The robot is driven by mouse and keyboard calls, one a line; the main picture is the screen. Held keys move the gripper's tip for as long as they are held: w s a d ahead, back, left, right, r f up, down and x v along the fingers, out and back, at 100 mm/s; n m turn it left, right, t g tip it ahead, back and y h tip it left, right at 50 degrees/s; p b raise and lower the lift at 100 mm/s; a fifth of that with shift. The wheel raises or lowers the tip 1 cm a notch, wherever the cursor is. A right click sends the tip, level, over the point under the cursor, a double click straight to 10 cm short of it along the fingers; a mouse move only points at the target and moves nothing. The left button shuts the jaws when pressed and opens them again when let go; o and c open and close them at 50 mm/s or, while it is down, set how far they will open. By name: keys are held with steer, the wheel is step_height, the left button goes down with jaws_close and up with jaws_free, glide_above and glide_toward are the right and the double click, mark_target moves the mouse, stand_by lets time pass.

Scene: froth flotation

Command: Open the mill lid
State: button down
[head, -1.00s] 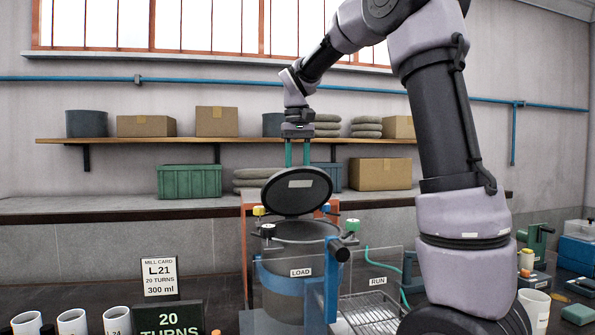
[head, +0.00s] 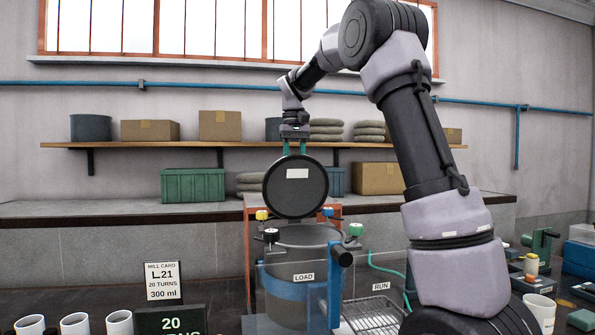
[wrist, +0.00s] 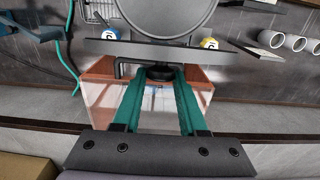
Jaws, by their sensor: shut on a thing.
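The mill lid (head: 296,190) is a dark round disc with a pale label. It stands nearly upright above the back of the mill drum (head: 300,262), which is uncovered and sits in a blue cradle. My gripper (head: 294,150) is at the top edge of the lid, its teal fingers pointing down. In the wrist view my gripper (wrist: 160,78) is shut on a dark knob-like part of the lid. The lid shows edge-on there as a dark bar (wrist: 185,50), with the drum's round mouth (wrist: 165,12) beyond. The inside of the drum is hard to make out.
Clamp knobs, one yellow (head: 262,215) and one green (head: 355,230), stand around the drum. A wire rack (head: 372,315) is to the right. White cups (head: 75,323) and a mill card (head: 163,281) are at left.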

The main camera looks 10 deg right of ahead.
steer(key=shift+w+f, duration=0.1)
steer(key=shift+c, duration=2.4)
jaws_free()
step_height(320, 180, up, 11)
steer(key=shift+f, duration=0.1)
